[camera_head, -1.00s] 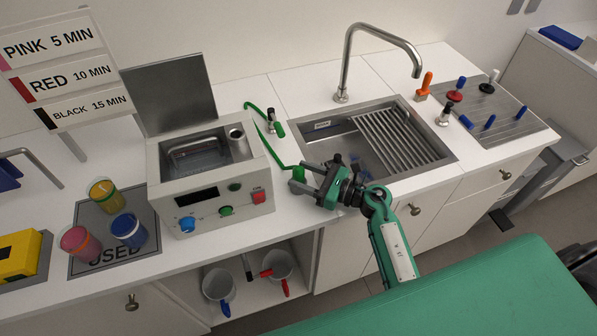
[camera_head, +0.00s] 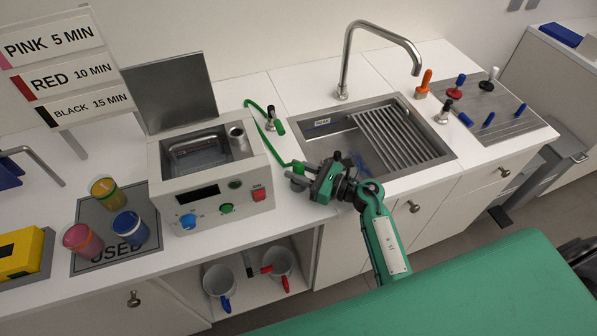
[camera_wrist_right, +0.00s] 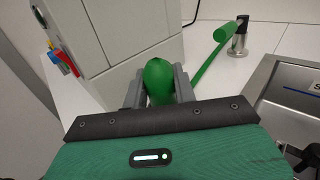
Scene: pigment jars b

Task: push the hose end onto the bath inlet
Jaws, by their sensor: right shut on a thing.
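My right gripper is shut on the hose end (camera_wrist_right: 158,80), which shows as a rounded green piece between the two grey fingers in the right wrist view. It holds the hose end just right of the grey bath (camera_head: 217,209), above the worktop. I cannot make out the bath inlet; the hose end and fingers may hide it. I cannot tell whether the hose end touches the bath. My left gripper is out of view.
The sink (camera_head: 329,121) with its drain rack (camera_head: 392,138) lies right of my gripper, and a tall faucet (camera_head: 344,70) stands behind it. Three coloured jars, one blue (camera_head: 130,228), stand on the USED mat (camera_head: 157,243) left of the bath. Worktop between bath and sink is narrow.

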